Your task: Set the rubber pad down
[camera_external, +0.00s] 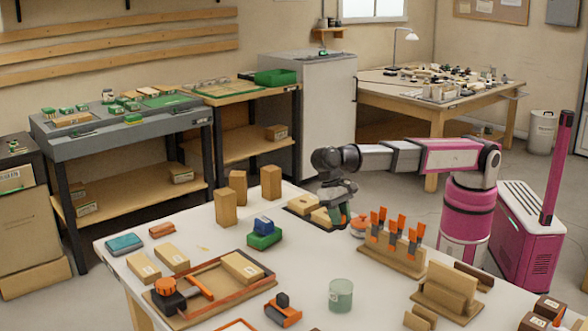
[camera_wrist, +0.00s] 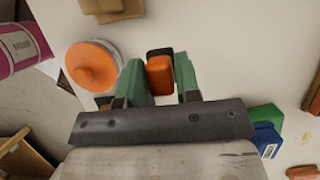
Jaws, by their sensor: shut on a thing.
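My gripper (camera_external: 340,218) is over the far side of the white bench, pointing down. In the wrist view its two green fingers (camera_wrist: 160,85) are shut on a small orange and black block, which I take for the rubber pad (camera_wrist: 160,76). The block shows between the fingertips. In the external view the fingers and arm largely hide it. I cannot tell whether its underside touches the bench.
A round orange-topped container (camera_wrist: 95,66) stands close beside the fingers. A rack with orange-handled tools (camera_external: 395,255) is to the right. A blue and green block (camera_external: 264,236) and upright wooden blocks (camera_external: 226,207) stand left. The bench top (camera_external: 312,262) is clear in the middle.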

